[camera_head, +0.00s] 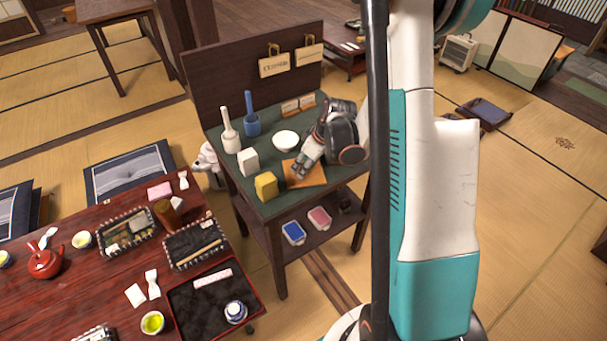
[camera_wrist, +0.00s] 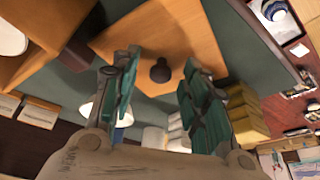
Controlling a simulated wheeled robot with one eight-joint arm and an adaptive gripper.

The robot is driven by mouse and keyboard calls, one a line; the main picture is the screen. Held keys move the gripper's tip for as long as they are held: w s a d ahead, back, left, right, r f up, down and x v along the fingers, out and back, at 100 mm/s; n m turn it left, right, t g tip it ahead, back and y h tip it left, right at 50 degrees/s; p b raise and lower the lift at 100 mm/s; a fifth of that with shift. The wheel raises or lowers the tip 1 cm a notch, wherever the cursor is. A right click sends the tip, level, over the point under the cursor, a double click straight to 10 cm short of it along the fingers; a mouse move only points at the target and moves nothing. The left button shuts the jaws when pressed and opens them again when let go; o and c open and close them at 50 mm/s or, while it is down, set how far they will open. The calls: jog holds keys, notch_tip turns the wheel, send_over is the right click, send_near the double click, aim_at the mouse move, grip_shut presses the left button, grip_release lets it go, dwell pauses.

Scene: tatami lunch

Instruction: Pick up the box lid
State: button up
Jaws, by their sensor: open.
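The box lid, a flat square of light orange wood, lies on the green top of the dark stand (camera_head: 331,197). Its visible part shows in the head view (camera_head: 313,180) and fills the upper middle of the wrist view (camera_wrist: 185,32). A small dark round knob (camera_wrist: 161,70) stands on it. My gripper (camera_head: 303,170) is over the lid, pointing down, and partly hides it. In the wrist view my gripper (camera_wrist: 157,75) is open, with one finger on each side of the knob and visible gaps between.
A yellow block (camera_head: 265,186), a white block (camera_head: 248,162), a white bowl (camera_head: 285,139), a blue holder (camera_head: 252,126) and a white holder (camera_head: 231,141) share the stand's top. Its back panel (camera_head: 215,75) rises behind. A low red table (camera_head: 75,270) stands at left.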

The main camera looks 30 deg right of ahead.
jog(key=shift+c, duration=0.6)
grip_shut()
jog(key=shift+r, duration=0.15)
